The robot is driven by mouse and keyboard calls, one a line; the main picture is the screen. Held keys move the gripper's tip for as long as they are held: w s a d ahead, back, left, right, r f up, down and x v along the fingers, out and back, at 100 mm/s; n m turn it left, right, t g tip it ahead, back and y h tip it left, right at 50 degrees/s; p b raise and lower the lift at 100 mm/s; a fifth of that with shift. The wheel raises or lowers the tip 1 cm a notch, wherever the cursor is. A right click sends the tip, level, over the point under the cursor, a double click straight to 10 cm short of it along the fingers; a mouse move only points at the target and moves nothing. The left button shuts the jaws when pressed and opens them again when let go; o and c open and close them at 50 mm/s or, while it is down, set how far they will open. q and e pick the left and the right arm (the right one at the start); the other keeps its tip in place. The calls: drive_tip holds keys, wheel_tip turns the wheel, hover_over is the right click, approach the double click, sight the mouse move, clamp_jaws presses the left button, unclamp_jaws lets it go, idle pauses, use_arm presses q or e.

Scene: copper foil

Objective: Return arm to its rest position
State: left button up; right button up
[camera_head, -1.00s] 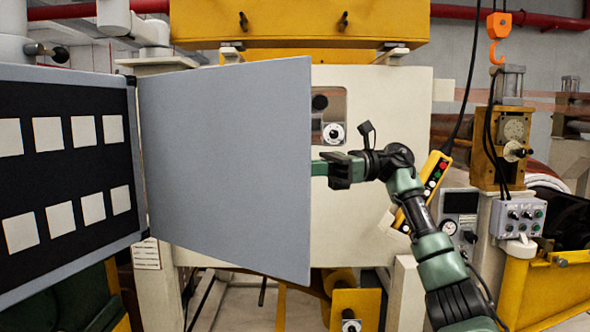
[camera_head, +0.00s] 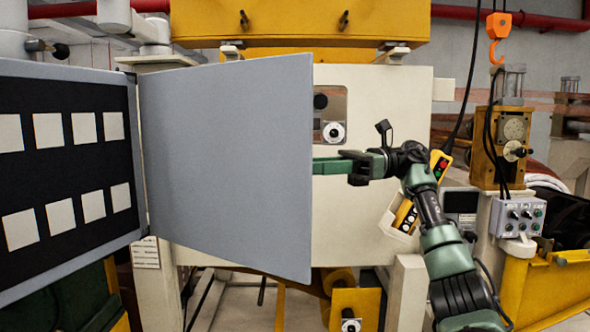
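My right arm (camera_head: 443,255) comes in from the lower right and bends to the left at the wrist. Its gripper (camera_head: 333,165) points left, with green fingers that reach the free edge of the grey door panel (camera_head: 225,165). The fingertips are hidden behind that edge, so I cannot tell whether they are open, shut or touching the panel. My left arm and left gripper are out of view.
The grey panel is hinged to a black board (camera_head: 70,203) with white squares at left. A cream machine (camera_head: 390,90) stands behind my gripper. A yellow button pendant (camera_head: 440,162) hangs behind my wrist. A grey control box (camera_head: 517,217) stands at right.

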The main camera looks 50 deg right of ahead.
drive_tip(key=v, duration=0.2)
drive_tip(key=shift+s+d, duration=0.15)
drive_tip(key=shift+d, duration=0.15)
idle(0.3)
